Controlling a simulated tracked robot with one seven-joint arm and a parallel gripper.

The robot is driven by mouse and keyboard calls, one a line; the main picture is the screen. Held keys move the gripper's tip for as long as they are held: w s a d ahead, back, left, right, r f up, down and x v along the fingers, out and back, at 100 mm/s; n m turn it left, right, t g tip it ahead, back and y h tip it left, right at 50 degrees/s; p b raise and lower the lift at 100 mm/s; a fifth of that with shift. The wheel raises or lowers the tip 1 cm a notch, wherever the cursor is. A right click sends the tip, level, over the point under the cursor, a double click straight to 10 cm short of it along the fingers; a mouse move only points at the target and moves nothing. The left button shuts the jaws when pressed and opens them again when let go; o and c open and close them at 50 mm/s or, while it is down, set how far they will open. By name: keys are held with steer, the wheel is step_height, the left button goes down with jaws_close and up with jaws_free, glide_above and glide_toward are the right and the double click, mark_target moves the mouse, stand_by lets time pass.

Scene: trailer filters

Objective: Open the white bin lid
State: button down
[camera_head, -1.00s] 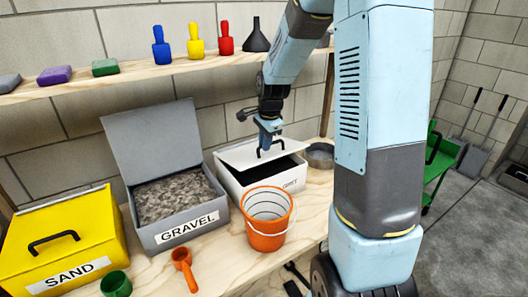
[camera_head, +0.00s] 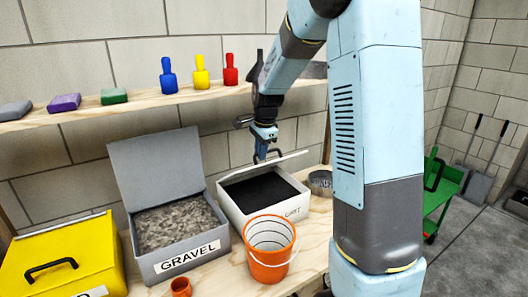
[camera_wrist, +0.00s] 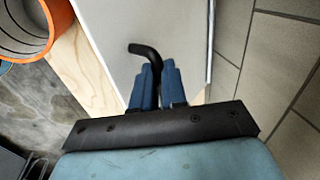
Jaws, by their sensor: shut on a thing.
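The white bin (camera_head: 236,208) stands on the workbench between the grey gravel bin and a round metal pan. Its lid (camera_head: 291,156) is tilted up at the back, and dark grit shows inside the bin. My gripper (camera_head: 262,157) is shut on the lid's black handle (camera_head: 277,152). In the wrist view my blue fingers (camera_wrist: 158,85) close on the handle (camera_wrist: 146,52), whose bent end sticks out to the left. The lid's pale face (camera_wrist: 150,22) fills the middle of that view.
An orange bucket (camera_head: 270,266) stands right in front of the white bin. The open gravel bin (camera_head: 185,262) is to the left, the yellow sand bin (camera_head: 85,250) beyond it. A shelf (camera_head: 130,112) with brushes and scoops runs above. The metal pan (camera_head: 320,184) is at the right.

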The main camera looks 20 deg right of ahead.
steer(key=shift+f, duration=0.15)
steer(key=c, duration=1.3)
jaws_free()
steer(key=shift+w+f, duration=0.1)
steer(key=shift+w, duration=0.1)
steer(key=shift+c, duration=0.2)
steer(key=shift+o, duration=0.9)
steer(key=shift+s, duration=0.1)
step_height(320, 180, up, 14)
steer(key=s, duration=0.2)
steer(key=shift+s+d+f, duration=0.2)
steer(key=shift+s+d, duration=0.05)
steer(key=shift+d, duration=0.1)
steer(key=shift+c, duration=0.3)
